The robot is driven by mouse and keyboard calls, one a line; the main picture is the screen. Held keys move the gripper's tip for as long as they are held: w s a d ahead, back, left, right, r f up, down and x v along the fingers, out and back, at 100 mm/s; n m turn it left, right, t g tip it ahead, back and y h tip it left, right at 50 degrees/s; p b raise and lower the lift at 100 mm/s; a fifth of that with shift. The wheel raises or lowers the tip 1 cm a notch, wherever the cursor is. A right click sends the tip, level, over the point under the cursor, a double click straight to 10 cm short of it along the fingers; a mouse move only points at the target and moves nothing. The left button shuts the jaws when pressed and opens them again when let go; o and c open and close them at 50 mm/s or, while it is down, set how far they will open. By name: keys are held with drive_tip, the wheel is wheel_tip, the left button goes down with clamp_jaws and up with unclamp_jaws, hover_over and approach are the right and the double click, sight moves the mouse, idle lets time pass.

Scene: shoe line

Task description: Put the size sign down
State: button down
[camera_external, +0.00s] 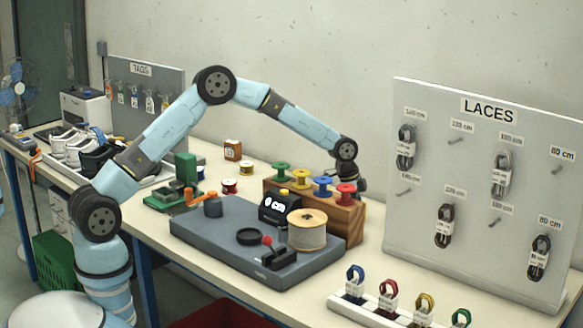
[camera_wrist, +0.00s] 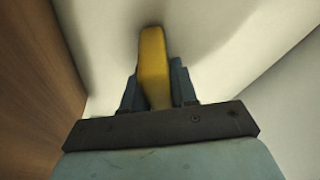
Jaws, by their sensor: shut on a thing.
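A yellow piece (camera_wrist: 153,66), which I take to be the size sign, stands between the fingers of my gripper (camera_wrist: 158,85) in the wrist view. I see it edge-on, so no print on it can be read. My gripper is shut on it. In the external view my gripper (camera_external: 358,187) is low, just behind the right end of the wooden spool rack (camera_external: 348,222). There the rack and my wrist hide the sign. Whether its lower edge touches the bench cannot be told.
The rack's brown side (camera_wrist: 35,80) rises close at left in the wrist view. A grey platform (camera_external: 205,235) with a large spool lies in front. Bare bench (camera_external: 365,262) separates rack and board.

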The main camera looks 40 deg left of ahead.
drive_tip(key=c, duration=0.9)
unclamp_jaws()
